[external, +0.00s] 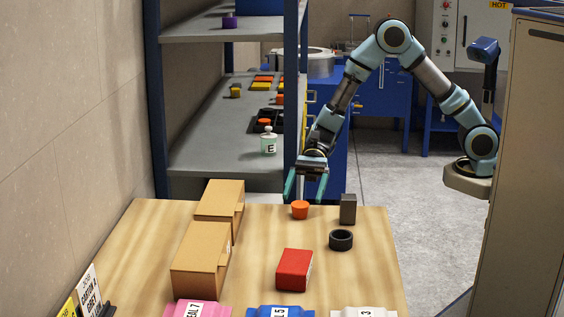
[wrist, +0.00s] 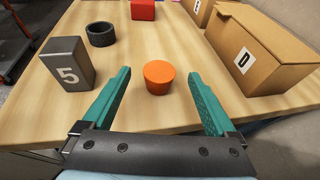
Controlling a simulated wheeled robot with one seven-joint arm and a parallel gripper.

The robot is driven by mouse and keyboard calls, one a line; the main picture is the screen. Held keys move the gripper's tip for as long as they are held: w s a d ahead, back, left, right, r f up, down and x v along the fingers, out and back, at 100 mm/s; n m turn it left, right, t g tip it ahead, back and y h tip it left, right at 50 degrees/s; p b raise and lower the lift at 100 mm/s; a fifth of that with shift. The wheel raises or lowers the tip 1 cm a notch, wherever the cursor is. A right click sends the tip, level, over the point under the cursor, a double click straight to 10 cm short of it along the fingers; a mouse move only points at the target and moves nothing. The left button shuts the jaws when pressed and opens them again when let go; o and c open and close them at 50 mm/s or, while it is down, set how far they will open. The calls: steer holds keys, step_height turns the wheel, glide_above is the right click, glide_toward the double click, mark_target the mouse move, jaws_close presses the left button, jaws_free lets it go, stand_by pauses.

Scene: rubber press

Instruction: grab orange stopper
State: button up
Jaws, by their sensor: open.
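The orange stopper (external: 300,210) is a small tapered plug standing on the wooden table near its far edge. In the wrist view the stopper (wrist: 159,77) stands between and a little beyond my two teal fingers, apart from both. My gripper (external: 306,186) is open and empty, reaching over the far table edge just behind the stopper; it also shows in the wrist view (wrist: 160,95).
A grey block marked 5 (wrist: 67,63) and a black ring (wrist: 101,34) stand to the stopper's left in the wrist view. Cardboard boxes (wrist: 262,55) stand to its right. A red block (external: 294,270) lies farther along the table. A shelf (external: 225,150) stands behind the table.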

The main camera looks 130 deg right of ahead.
mark_target(298, 211)
steer(key=p+x, duration=0.2)
steer(key=x, duration=0.5)
steer(key=shift+a+f, duration=0.1)
steer(key=shift+f, duration=0.05)
